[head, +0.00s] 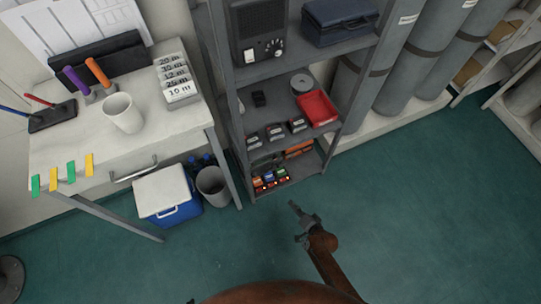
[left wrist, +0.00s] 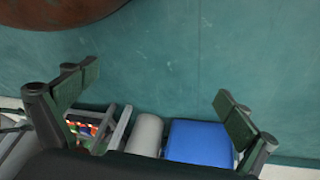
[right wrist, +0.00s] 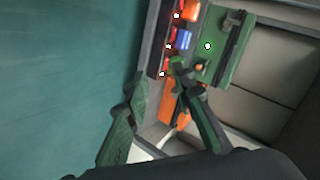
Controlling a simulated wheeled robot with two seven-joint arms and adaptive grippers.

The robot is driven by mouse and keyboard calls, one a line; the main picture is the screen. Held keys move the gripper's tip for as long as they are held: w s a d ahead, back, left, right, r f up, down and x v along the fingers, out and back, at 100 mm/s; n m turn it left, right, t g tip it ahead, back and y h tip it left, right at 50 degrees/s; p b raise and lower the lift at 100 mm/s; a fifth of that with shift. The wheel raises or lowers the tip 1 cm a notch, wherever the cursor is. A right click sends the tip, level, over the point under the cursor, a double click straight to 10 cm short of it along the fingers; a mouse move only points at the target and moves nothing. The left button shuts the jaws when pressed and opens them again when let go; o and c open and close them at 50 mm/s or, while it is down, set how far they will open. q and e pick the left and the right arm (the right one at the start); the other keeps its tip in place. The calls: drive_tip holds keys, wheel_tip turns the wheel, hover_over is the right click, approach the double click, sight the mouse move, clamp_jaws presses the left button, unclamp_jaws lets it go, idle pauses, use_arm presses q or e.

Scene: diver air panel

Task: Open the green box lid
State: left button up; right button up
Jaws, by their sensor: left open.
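A green box (right wrist: 225,48) with a dark fitting near one end lies at the upper right in the right wrist view, beside a row of small coloured units. I cannot tell whether its lid is shut, and I cannot make the box out clearly in the head view. My right gripper (right wrist: 162,77) is partly open with nothing between its fingers, its tips close to the units and the box's near end. It shows in the head view (head: 299,212) in front of the lower shelf. My left gripper (left wrist: 158,85) is wide open and empty, above the floor.
The grey shelf rack (head: 228,100) holds a red tray (head: 317,108) above the coloured units (head: 270,179). A blue and white cooler (head: 168,196) and a grey bin (head: 213,186) stand left of it. The green floor (head: 420,220) is clear on the right.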

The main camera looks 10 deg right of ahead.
use_arm(q)
drive_tip(key=w+t+b, duration=0.1)
drive_tip(key=b, duration=0.2)
drive_tip(key=w+d+t+b, duration=0.1)
drive_tip(key=w+b, duration=0.1)
drive_tip(key=b, duration=0.1)
drive_tip(key=w+d+t+h+b, duration=0.1)
drive_tip(key=t+b, duration=0.1)
drive_tip(key=shift+w+d+f+b, duration=0.2)
drive_tip(key=shift+w+d+b, duration=0.05)
drive_tip(key=shift+b, duration=0.15)
use_arm(e)
drive_tip(key=w+a+r+m+t, duration=0.1)
drive_tip(key=w+a+m, duration=0.1)
drive_tip(key=w, duration=0.6)
drive_tip(key=w+a+r+m+t, duration=0.1)
drive_tip(key=w+a+m, duration=0.1)
drive_tip(key=w+a, duration=0.2)
drive_tip(key=w+a+r+m+t, duration=0.1)
drive_tip(key=w+a+m+t, duration=0.1)
drive_tip(key=w, duration=0.9)
drive_tip(key=shift+w+a+r+y, duration=0.3)
drive_tip(key=shift+w+a+r, duration=0.05)
drive_tip(key=shift+a, duration=0.15)
drive_tip(key=shift+c, duration=0.6)
clamp_jaws()
